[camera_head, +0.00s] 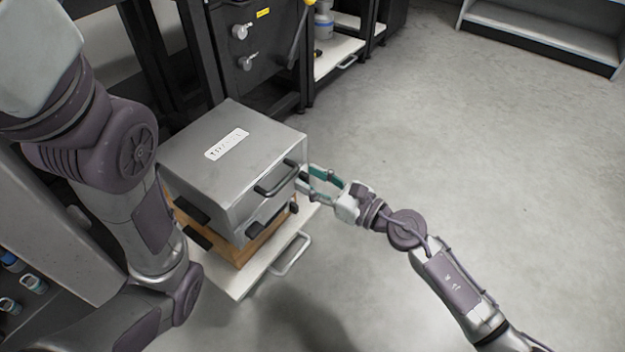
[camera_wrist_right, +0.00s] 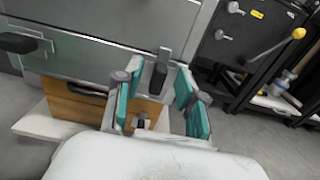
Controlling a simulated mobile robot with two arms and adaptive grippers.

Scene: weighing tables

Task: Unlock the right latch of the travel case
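The silver-grey travel case (camera_head: 215,160) sits with its lid shut and a label on top. It also shows in the right wrist view (camera_wrist_right: 85,65). The right latch (camera_wrist_right: 160,68), a grey upper plate with a dark lower part, is on the case front near its right end, just beyond my right fingertips. My right gripper (camera_head: 303,182) is beside the case's front right corner. In the right wrist view its teal-padded fingers (camera_wrist_right: 158,98) are apart, with nothing held between them. Whether a finger touches the latch I cannot tell. My left arm is at left; its gripper is out of view.
The case rests on a wooden box (camera_head: 247,250) on a pulled-out white shelf (camera_head: 235,283) with a handle. A dark cabinet with a yellow-ended lever (camera_head: 299,30) stands behind. The floor (camera_head: 480,180) to the right is clear.

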